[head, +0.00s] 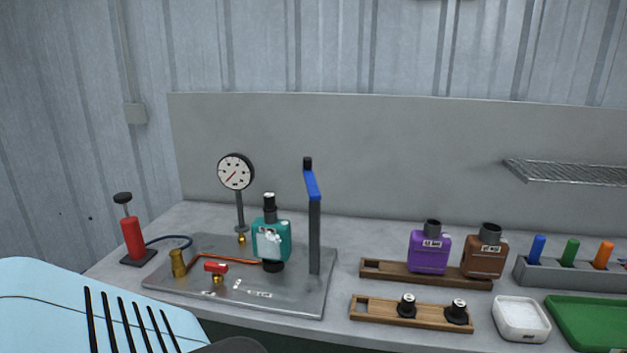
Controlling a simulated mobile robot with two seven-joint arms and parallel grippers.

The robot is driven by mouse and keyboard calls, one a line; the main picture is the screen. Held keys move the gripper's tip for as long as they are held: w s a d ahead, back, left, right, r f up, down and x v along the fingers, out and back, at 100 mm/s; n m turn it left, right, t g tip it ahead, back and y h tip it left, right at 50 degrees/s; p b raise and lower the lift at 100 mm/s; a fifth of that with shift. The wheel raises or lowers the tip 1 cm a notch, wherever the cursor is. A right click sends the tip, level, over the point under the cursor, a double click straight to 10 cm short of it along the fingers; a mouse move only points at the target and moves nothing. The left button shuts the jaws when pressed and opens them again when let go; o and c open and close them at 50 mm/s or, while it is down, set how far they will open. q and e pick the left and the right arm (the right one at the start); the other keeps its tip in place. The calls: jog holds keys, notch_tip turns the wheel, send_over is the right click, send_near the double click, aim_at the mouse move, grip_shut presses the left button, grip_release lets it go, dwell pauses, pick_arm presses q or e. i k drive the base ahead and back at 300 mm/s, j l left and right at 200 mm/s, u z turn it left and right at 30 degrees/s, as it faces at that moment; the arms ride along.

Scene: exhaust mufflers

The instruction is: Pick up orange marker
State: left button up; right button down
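The orange marker (603,255) stands upright in a grey holder (583,278) at the right of the bench. A green marker (570,252) and a blue marker (538,248) stand to its left in the same holder. No gripper shows in the head view. No gripper is near the orange marker.
A green tray (590,322) and a white dish (521,319) lie in front of the holder. Purple (430,252) and brown (485,256) mufflers stand on a wooden rack. A test plate (300,297) holds a teal muffler (271,241), a gauge (236,172) and a blue-handled lever (312,186).

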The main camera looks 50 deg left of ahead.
aim_at(605, 248)
jog(key=u, duration=1.65)
jog(key=z, duration=1.6)
jog(key=i+l+z, duration=0.15)
jog(key=i+l, duration=0.4)
jog(key=i+l+z, duration=0.2)
jog(key=i+l, duration=0.25)
jog(key=i, duration=0.2)
